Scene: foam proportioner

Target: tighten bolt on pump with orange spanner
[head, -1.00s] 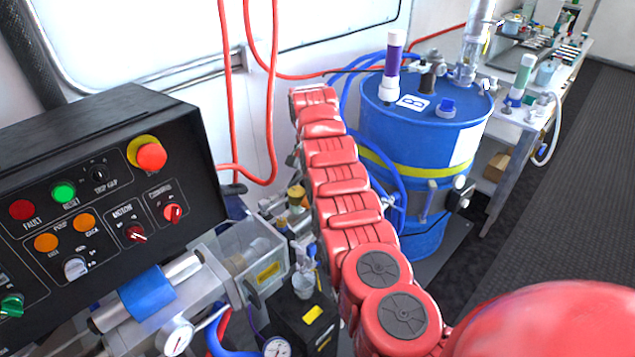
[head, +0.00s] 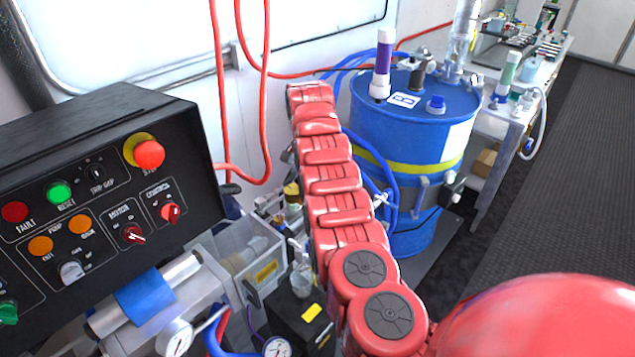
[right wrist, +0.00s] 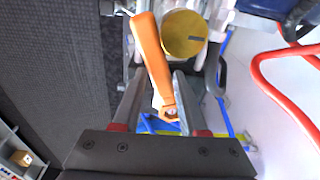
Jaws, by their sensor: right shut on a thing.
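The orange spanner (right wrist: 151,48) is in my right gripper (right wrist: 159,78) in the right wrist view. Its orange handle slants up and left past the fingers, and its other end, with a round fitting, lies between them near the palm. Just beyond, beside the handle, is a round brass-coloured cap (right wrist: 184,34) on pale metal equipment. A small brass part (head: 292,191) also shows beside my right arm in the head view. The arm hides its own gripper and the spanner there. I cannot make out the bolt. My left gripper is in neither view.
A black control panel (head: 100,120) stands at left, above a clear box (head: 250,245) and gauges. A blue drum (head: 425,125) stands close to the right of my arm, with blue and red hoses (head: 266,100) around. Open floor (head: 560,190) lies at far right.

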